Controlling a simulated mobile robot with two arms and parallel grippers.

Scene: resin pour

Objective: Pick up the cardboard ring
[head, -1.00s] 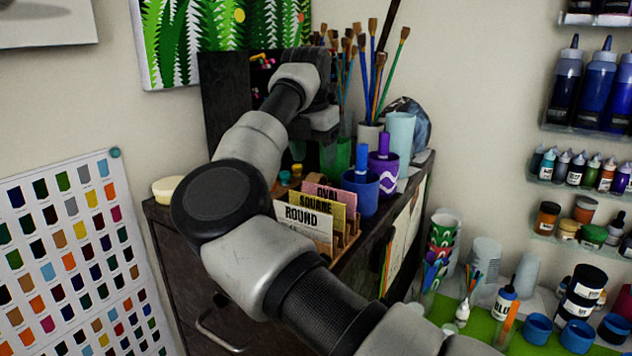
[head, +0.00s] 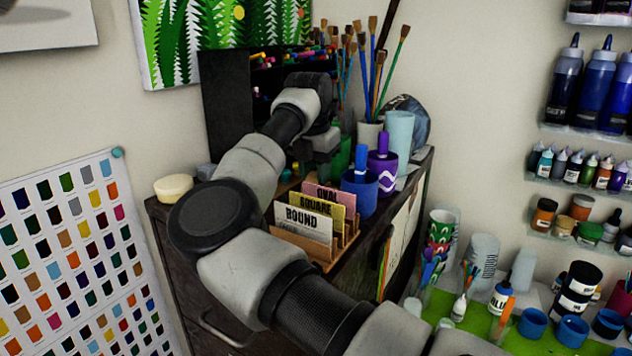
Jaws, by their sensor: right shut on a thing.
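My right gripper (head: 322,148) is over the top of the dark cabinet, behind the card holder and left of the blue cup. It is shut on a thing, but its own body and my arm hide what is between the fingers. I cannot make out the cardboard ring anywhere in the head view. My left gripper is not in view.
Cards labelled ROUND (head: 303,222), SQUARE and OVAL stand in a wooden holder. A blue cup (head: 359,195), purple cup (head: 382,172), light blue cylinder (head: 399,138) and brushes (head: 385,75) crowd the right side. A cream round piece (head: 173,187) lies at the cabinet's left.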

